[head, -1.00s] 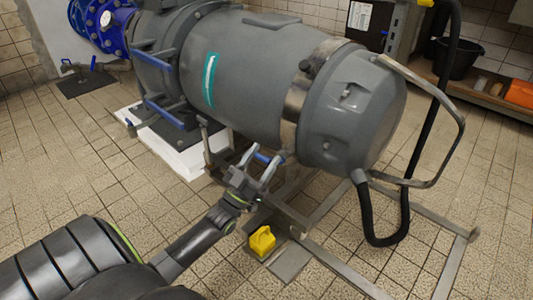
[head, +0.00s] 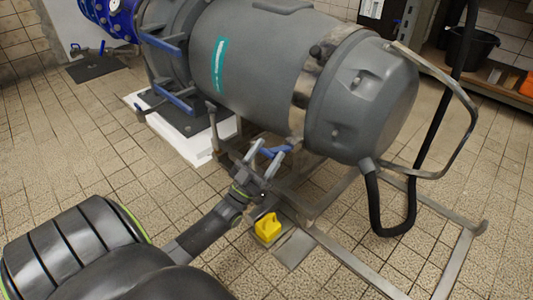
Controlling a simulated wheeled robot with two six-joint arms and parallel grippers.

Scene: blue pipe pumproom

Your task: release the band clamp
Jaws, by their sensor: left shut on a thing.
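The band clamp (head: 304,92) is a worn metal band around the grey tank (head: 262,60), near its domed end. A small blue lever (head: 272,153) shows low under the tank, near the band's lower end. My left gripper (head: 267,152) reaches in from the lower left, its two pale fingers on either side of the lever. It is shut on the blue lever. The fingers partly cover the lever, and its joint with the band is not clear. My right gripper is not in view.
A metal floor frame (head: 345,262) runs beneath the tank. A yellow block (head: 268,228) sits on it below my left gripper. A black hose (head: 377,205) loops down at the right. Blue-handled levers (head: 172,98) stick out farther left. Tiled floor is clear at left.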

